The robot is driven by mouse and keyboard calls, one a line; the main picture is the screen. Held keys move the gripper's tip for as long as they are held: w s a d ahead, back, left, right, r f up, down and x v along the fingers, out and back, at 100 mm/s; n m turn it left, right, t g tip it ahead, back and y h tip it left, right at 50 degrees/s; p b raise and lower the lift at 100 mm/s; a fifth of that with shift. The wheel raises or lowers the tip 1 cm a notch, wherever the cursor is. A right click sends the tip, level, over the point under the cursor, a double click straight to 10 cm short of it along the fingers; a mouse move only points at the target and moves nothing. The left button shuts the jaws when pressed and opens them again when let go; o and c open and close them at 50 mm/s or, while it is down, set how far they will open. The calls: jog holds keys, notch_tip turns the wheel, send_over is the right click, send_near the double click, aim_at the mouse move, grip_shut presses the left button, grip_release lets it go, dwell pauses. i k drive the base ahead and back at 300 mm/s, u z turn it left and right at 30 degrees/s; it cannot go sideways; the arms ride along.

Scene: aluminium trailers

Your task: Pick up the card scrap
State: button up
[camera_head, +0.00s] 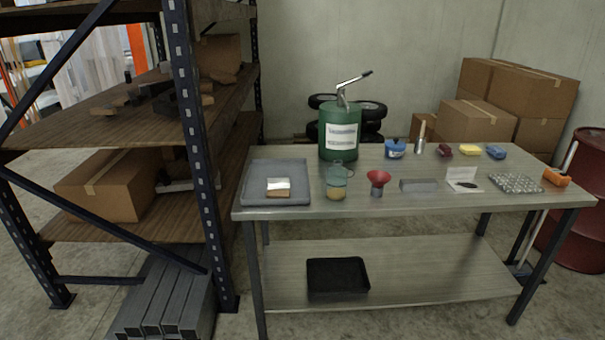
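A white piece that looks like card (462,175) lies on the right half of the metal workbench (400,207), with a small dark item on it. A small white and brown block (278,187) lies in the grey tray (250,198) at the bench's left end. I cannot tell for sure which of the two is the card scrap. My gripper is not in view.
A green pump drum (338,132), a glass jar (337,183), a red funnel (378,180), a grey block (418,185) and a blister sheet (515,183) stand on the bench. A shelf rack (185,120) stands left; a red barrel (582,210) stands right.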

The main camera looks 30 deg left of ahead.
aim_at(271, 194)
jog(key=u, duration=0.45)
jog(key=i, duration=1.25)
jog(key=u, duration=1.95)
jog(key=i, duration=1.05)
jog(key=u, duration=0.8)
jog(key=i, duration=0.5)
jog(key=z, duration=0.05)
